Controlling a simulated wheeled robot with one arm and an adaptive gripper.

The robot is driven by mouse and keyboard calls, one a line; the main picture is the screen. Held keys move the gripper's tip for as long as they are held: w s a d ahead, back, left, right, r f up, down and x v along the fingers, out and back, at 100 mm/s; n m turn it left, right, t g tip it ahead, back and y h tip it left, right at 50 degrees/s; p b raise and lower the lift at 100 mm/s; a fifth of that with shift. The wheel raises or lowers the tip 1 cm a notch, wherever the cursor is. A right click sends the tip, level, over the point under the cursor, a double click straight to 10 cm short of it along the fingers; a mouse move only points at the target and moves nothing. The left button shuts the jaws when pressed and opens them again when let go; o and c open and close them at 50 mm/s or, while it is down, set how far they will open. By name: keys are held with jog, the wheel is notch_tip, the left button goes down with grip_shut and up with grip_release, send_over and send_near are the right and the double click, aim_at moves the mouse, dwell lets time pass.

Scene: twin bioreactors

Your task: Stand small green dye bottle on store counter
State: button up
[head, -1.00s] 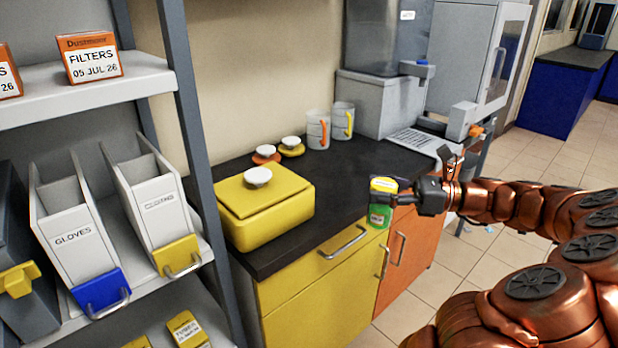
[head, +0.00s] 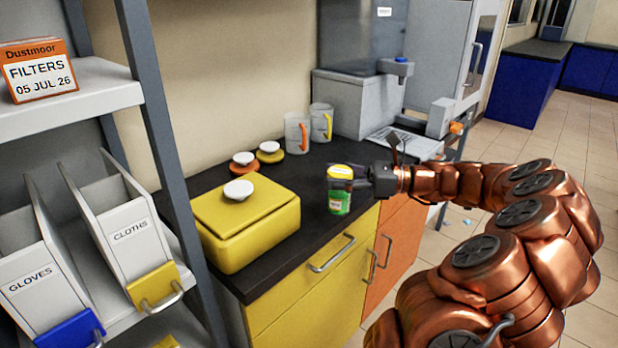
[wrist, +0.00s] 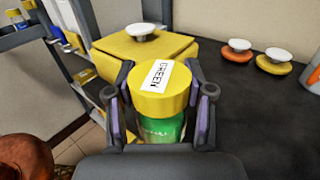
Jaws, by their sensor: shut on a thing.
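The small green dye bottle (head: 339,201) has a yellow lid and a green body. My gripper (head: 345,185) is shut around it and holds it upright at the front part of the dark store counter (head: 290,235). In the wrist view the bottle (wrist: 162,90) stands between the two fingers of my gripper (wrist: 160,115), with a white label reading GREEN on its lid. Whether its base touches the counter cannot be told.
A yellow lidded box (head: 245,230) stands left of the bottle. Two knobbed lids (head: 243,159) and two mugs (head: 298,132) are at the back. A grey machine (head: 365,100) stands at the far end. Shelving (head: 165,150) borders the left. The counter's middle is clear.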

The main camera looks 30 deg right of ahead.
jog(key=shift+w+d+f, duration=0.1)
jog(key=shift+w+f, duration=0.65)
jog(key=shift+w, duration=1.2)
jog(key=shift+w+f, duration=0.75)
jog(key=shift+w, duration=1.15)
jog(key=shift+w+d+f, duration=0.1)
jog(key=shift+w+f, duration=0.65)
jog(key=shift+w, duration=1.2)
jog(key=o, duration=1.3)
jog(key=shift+f, duration=0.15)
jog(key=shift+s+d, duration=0.25)
jog(key=shift+d, duration=0.1)
jog(key=v, duration=1.1)
jog(key=shift+s, duration=0.1)
